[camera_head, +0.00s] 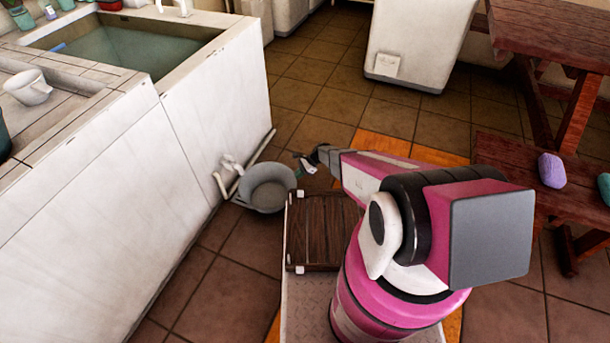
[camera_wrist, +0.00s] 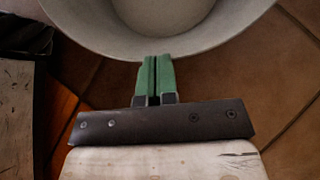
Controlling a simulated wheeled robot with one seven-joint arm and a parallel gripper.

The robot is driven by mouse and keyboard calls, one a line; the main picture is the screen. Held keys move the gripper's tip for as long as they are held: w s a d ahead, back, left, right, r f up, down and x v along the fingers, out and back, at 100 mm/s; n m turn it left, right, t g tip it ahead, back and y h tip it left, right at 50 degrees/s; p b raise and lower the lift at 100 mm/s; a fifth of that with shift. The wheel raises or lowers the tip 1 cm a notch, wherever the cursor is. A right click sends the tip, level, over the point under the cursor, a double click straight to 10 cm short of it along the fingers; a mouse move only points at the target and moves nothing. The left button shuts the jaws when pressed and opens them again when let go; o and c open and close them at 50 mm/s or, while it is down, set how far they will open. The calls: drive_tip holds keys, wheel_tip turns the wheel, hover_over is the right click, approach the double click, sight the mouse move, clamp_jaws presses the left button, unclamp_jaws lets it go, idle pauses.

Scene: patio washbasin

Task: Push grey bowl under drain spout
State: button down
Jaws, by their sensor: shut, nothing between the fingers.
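The grey bowl (camera_head: 267,187) stands on the tiled floor beside the white washbasin wall in the head view. The white drain spout (camera_head: 228,176) comes out low on that wall, at the bowl's left side. From this angle I cannot tell whether the spout's mouth is over the bowl. My gripper (camera_head: 305,163) is low, just right of the bowl. In the wrist view my gripper (camera_wrist: 153,78) is shut and empty, with its green fingertips at the rim of the bowl (camera_wrist: 190,42). I cannot tell whether they touch it.
The washbasin (camera_head: 215,120) with water and a white mug (camera_head: 28,87) is at the left. A dark red wooden bench (camera_head: 520,180) with a purple thing (camera_head: 551,170) is at the right. Tiled floor (camera_head: 330,103) is free behind the bowl.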

sight(290, 185)
drive_tip(key=a, duration=0.1)
drive_tip(key=s+a, duration=0.1)
drive_tip(key=a, duration=0.1)
drive_tip(key=s+a, duration=0.1)
drive_tip(key=shift+a, duration=0.35)
drive_tip(key=shift+w, duration=0.1)
drive_tip(key=d, duration=0.1)
drive_tip(key=w+d, duration=0.1)
drive_tip(key=d, duration=0.2)
drive_tip(key=shift+w, duration=0.3)
drive_tip(key=v, duration=1)
